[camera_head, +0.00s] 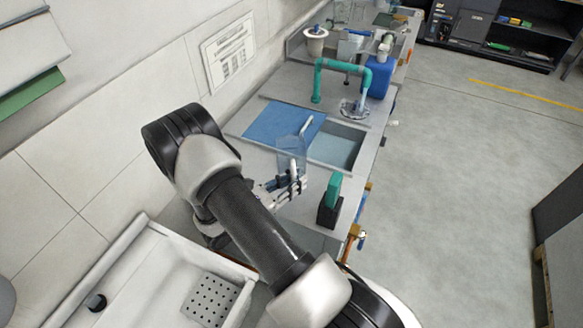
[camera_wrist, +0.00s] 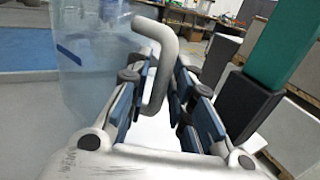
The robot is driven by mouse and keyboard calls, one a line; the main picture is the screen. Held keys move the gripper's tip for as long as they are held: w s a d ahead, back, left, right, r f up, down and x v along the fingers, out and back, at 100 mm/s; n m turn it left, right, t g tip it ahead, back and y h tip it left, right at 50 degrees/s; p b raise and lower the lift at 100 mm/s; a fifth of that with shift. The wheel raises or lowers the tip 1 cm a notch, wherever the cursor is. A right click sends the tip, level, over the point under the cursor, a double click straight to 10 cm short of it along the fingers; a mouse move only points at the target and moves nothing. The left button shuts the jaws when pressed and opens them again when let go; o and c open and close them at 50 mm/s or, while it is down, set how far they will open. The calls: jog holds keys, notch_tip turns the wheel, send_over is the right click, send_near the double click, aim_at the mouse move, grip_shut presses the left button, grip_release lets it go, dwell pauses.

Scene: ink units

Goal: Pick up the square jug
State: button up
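The square jug (camera_head: 291,156) is clear, pale blue plastic with a light grey handle. It stands on the bench by the sink, just beyond my gripper (camera_head: 290,188). In the wrist view the jug's body (camera_wrist: 88,65) fills the upper left. Its curved handle (camera_wrist: 166,62) comes down between the two fingers of my gripper (camera_wrist: 160,85). The fingers are apart, with a gap showing on the handle's left side; the right finger is very close to it. Whether that finger touches is unclear. The jug's base is partly hidden.
A green and black upright object (camera_head: 330,202) stands close to the right of my gripper; it also shows in the wrist view (camera_wrist: 262,75). A blue mat (camera_head: 270,122) and a sink basin (camera_head: 338,146) lie behind. A teal pipe (camera_head: 343,66) is farther back.

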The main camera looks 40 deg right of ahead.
grip_shut()
dwell(0.6)
